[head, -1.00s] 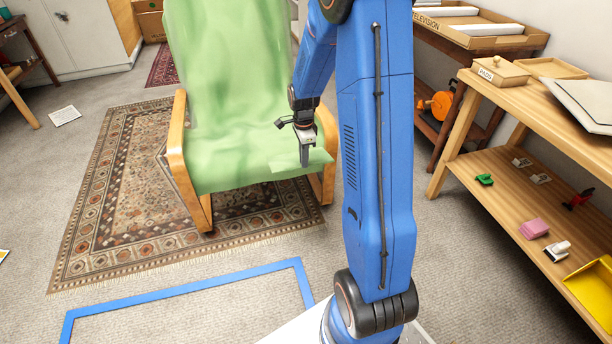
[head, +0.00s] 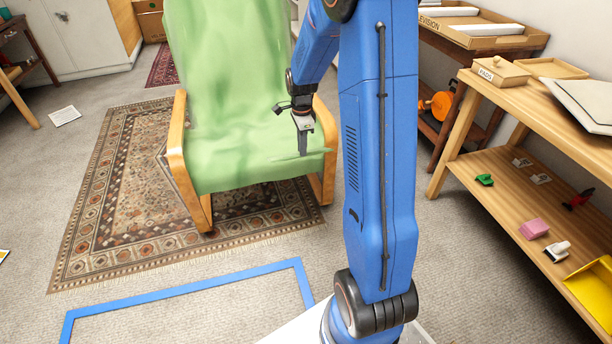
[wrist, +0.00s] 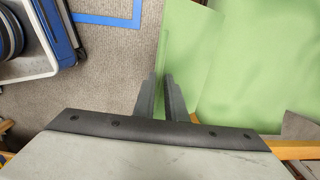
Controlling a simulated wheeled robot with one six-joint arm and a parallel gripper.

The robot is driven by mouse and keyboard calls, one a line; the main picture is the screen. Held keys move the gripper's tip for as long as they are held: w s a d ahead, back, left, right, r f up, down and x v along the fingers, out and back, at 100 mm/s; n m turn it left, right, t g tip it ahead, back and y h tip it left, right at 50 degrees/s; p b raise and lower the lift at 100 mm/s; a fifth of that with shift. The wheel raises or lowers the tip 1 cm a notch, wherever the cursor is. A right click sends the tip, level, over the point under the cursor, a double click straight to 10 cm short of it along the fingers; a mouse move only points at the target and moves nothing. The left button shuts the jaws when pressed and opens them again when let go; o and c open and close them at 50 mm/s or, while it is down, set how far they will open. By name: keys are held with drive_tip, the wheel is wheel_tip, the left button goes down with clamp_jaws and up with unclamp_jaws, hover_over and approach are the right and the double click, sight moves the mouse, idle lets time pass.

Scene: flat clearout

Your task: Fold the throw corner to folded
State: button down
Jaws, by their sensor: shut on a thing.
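The green throw (head: 235,165) is draped over the back and seat of a wooden-armed chair (head: 178,150). My gripper (head: 303,153) points down over the right front part of the seat, shut on the throw's corner. A thin raised flap of the throw stands at the fingertips, seen nearly edge-on in the head view. In the wrist view the two fingers (wrist: 164,85) are close together, with the green throw (wrist: 245,75) beside and beyond them.
The chair stands on a patterned rug (head: 110,200). A blue floor outline (head: 180,288) lies in front. A wooden shelf table (head: 545,105) with several small items stands at the right. Carpet between rug and shelf is clear.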

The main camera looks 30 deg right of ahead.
drive_tip(key=shift+w, duration=0.15)
drive_tip(key=shift+w+d+r, duration=0.25)
drive_tip(key=shift+w+r, duration=0.45)
drive_tip(key=shift+r, duration=0.05)
drive_tip(key=shift+w+d+r, duration=0.2)
drive_tip(key=shift+w+r, duration=0.45)
drive_tip(key=shift+r, duration=0.05)
drive_tip(key=shift+w+d+r, duration=0.15)
drive_tip(key=shift+w+r, duration=0.15)
drive_tip(key=shift+w, duration=0.3)
drive_tip(key=shift+w+d+r, duration=0.2)
drive_tip(key=shift+w+r, duration=0.1)
drive_tip(key=shift+w, duration=0.25)
drive_tip(key=shift+w+d+r, duration=0.15)
drive_tip(key=shift+w+r, duration=0.15)
drive_tip(key=shift+w, duration=0.3)
drive_tip(key=shift+w+d+r, duration=0.1)
drive_tip(key=shift+w+d, duration=0.1)
drive_tip(key=shift+w, duration=0.45)
drive_tip(key=shift+w+d+r, duration=0.1)
drive_tip(key=shift+w+d, duration=0.05)
drive_tip(key=shift+w, duration=0.45)
drive_tip(key=shift+w+d+r, duration=0.1)
drive_tip(key=shift+w+d, duration=0.1)
drive_tip(key=shift+w, duration=0.45)
